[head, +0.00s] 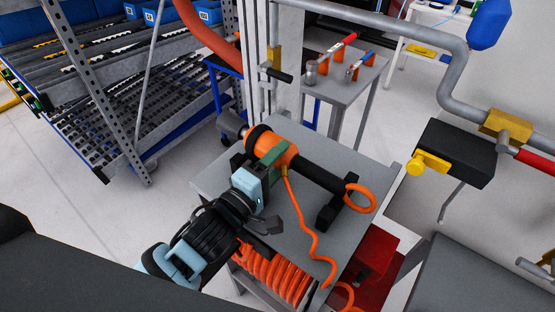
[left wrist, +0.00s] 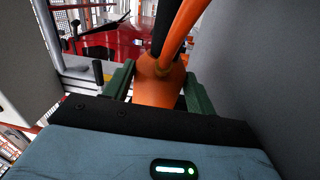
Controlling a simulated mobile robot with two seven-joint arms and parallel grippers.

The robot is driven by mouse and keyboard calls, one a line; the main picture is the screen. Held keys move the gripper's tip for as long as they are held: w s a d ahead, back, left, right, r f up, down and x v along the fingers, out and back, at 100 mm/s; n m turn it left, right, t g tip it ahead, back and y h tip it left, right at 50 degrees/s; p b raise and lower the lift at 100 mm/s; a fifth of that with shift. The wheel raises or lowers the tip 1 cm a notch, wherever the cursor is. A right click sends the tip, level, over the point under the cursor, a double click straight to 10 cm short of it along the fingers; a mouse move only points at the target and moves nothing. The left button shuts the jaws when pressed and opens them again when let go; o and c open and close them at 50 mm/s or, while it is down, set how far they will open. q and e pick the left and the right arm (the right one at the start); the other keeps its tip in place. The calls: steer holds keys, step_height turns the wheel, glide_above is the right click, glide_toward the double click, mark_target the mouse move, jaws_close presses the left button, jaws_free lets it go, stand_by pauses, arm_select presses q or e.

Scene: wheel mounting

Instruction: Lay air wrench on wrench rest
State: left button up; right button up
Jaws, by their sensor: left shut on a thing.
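The air wrench (head: 316,175) has an orange body, a long black shaft and an orange ring at its right end. My left gripper (head: 274,168), with green fingers, is shut on its orange body. In the left wrist view the orange wrench body (left wrist: 158,84) sits between the green fingers (left wrist: 158,92). The wrench lies lengthwise above the grey cart top, over black blocks that look like the wrench rest (head: 327,216). I cannot tell whether it touches them. The block at the wrench's left end is mostly hidden. My right gripper is not in view.
An orange hose (head: 305,222) runs down across the grey cart top (head: 225,187) to a coil (head: 270,272) below. A small grey table (head: 345,92) with tools stands behind. A black box (head: 455,152) with a yellow knob is at the right. A blue-edged rack (head: 90,120) stands left.

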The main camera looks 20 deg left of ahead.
arm_select(q)
steer(key=shift+f, duration=0.45)
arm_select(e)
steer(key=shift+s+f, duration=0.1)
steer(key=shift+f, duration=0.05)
arm_select(q)
steer(key=o, duration=1.7)
steer(key=shift+o, duration=0.2)
steer(key=shift+f, duration=0.3)
steer(key=shift+s+f, duration=0.1)
steer(key=shift+s, duration=0.3)
steer(key=b+v, duration=0.1)
steer(key=v, duration=0.4)
steer(key=shift+s+a, duration=0.2)
steer(key=shift+s, duration=0.15)
steer(key=shift+s+a, duration=0.2)
steer(key=shift+s, duration=0.3)
steer(key=shift+s+a, duration=0.1)
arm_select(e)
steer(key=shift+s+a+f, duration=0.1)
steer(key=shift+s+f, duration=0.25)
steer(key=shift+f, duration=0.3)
arm_select(q)
steer(key=shift+r, duration=0.25)
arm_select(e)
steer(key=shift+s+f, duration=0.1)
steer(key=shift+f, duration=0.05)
